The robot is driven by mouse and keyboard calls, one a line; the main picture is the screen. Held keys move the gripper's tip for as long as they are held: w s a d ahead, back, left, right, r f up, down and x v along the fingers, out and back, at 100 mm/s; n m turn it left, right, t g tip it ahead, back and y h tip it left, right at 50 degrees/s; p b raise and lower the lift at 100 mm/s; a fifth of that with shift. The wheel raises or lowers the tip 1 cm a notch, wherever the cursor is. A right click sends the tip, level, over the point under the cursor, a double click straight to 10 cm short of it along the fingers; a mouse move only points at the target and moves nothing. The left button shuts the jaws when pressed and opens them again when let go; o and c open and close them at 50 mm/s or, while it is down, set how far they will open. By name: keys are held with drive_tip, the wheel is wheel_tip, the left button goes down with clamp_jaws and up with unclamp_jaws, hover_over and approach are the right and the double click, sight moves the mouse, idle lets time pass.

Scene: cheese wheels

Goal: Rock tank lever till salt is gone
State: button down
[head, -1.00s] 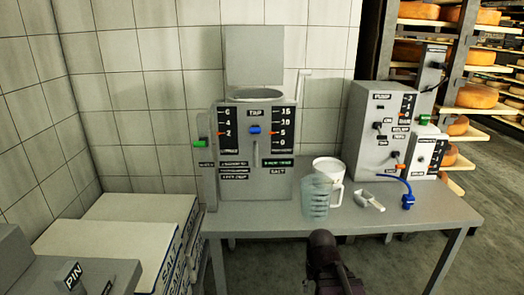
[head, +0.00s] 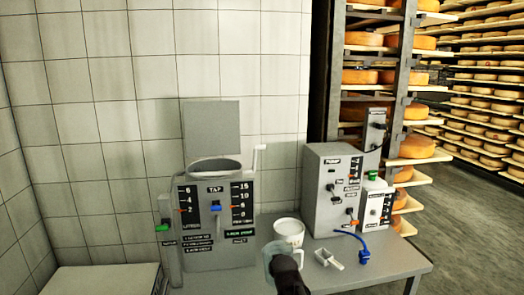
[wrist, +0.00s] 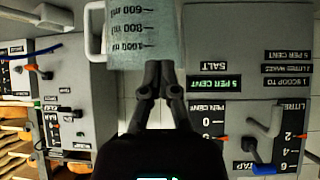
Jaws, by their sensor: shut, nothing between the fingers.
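The grey tank (head: 220,222) stands on the table at left of centre in the head view, its lid raised behind an open round top. A pale upright lever (head: 257,160) with a short bent top rises at its right side. A blue tap handle (head: 215,209) is on its front, between the litres and per cent gauges, each with a coloured pointer. My gripper (head: 283,255) is shut and empty, in front of the table and apart from the lever. In the wrist view, upside down, my gripper (wrist: 160,72) is before the measuring jug (wrist: 148,45). The salt inside the tank is hidden.
A white tub (head: 290,229), a scoop (head: 328,260) and a blue hose nozzle (head: 364,257) lie right of the tank. A grey pump box (head: 320,207) stands further right. Cheese shelves stand behind at right.

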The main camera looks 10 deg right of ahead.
sight(261, 148)
drive_tip(key=w+r+t+p, duration=0.3)
drive_tip(key=r+p, duration=0.1)
drive_tip(key=r, duration=0.6)
drive_tip(key=w+r+t+p, duration=0.4)
drive_tip(key=r+p, duration=0.1)
drive_tip(key=r, duration=0.6)
drive_tip(key=w+r+t+p, duration=0.3)
drive_tip(key=r+p, duration=0.2)
drive_tip(key=r, duration=0.5)
drive_tip(key=shift+w+r+n+t+y, duration=0.25)
drive_tip(key=shift+n+t+y, duration=0.05)
drive_tip(key=shift+w+a, duration=0.1)
drive_tip(key=w+r+p, duration=0.1)
drive_tip(key=w, duration=0.8)
drive_tip(key=w+r+p, duration=0.1)
drive_tip(key=w, duration=0.3)
drive_tip(key=shift+w+r+p, duration=0.3)
drive_tip(key=shift+r+p, duration=0.05)
drive_tip(key=shift+r, duration=0.1)
